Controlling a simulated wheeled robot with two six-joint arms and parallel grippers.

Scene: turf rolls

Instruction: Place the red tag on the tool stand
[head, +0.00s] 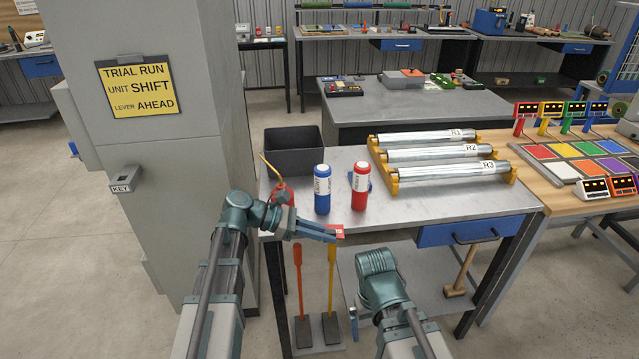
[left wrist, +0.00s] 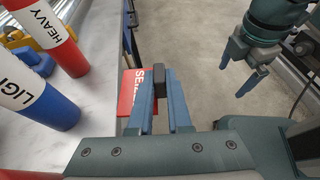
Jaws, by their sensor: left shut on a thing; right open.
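My left gripper (head: 334,234) is shut on the red tag (head: 340,229), just off the front edge of the grey workbench. In the left wrist view the red tag (left wrist: 127,92) shows white lettering, partly hidden by the left finger. A dark block (left wrist: 158,80) sits between the fingertips. My right gripper (left wrist: 236,68) is open and empty, lower and beyond the bench's front edge; in the head view its arm partly hides it. I cannot tell which thing is the tool stand; an orange-handled tool (head: 299,275) and a yellow-handled tool (head: 331,275) stand upright below the bench front.
A blue bottle (head: 322,190) and a red bottle (head: 360,188) stand on the workbench (head: 430,215) close to my left gripper. A red can (head: 281,190), a dark bin (head: 293,160) and metal rollers (head: 440,154) are also there. A grey pillar (head: 150,210) rises at left.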

